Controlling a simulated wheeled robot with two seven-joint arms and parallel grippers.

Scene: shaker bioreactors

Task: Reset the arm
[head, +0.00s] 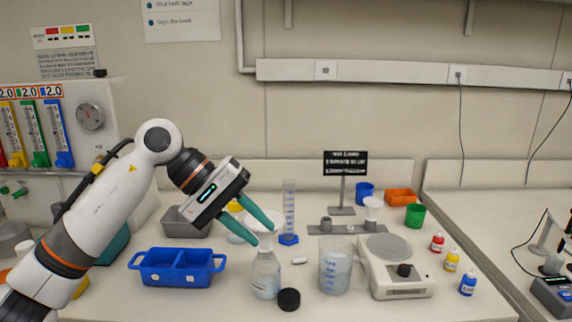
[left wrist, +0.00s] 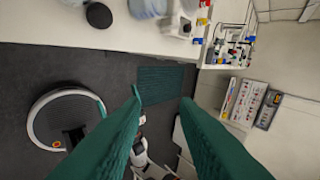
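My left gripper (head: 267,234) is tilted down to the right, with its two green fingers apart and nothing between them. In the head view its fingertips appear just above the clear bottle (head: 266,276); the exact gap in depth is hard to tell. The bottle stands upright without a cap. A black cap (head: 289,299) lies on the bench beside it. In the left wrist view the left gripper (left wrist: 160,100) is also open, facing the dark floor, and the cap (left wrist: 98,15) shows at the top. My right gripper is in neither view.
A blue divided tray (head: 178,283) sits left of the bottle. A beaker (head: 335,272) and a balance (head: 398,285) stand to its right. A blue-based graduated cylinder (head: 289,215) stands behind. Small dropper bottles (head: 452,262) line the bench's right side. Space above the bench's right side is clear.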

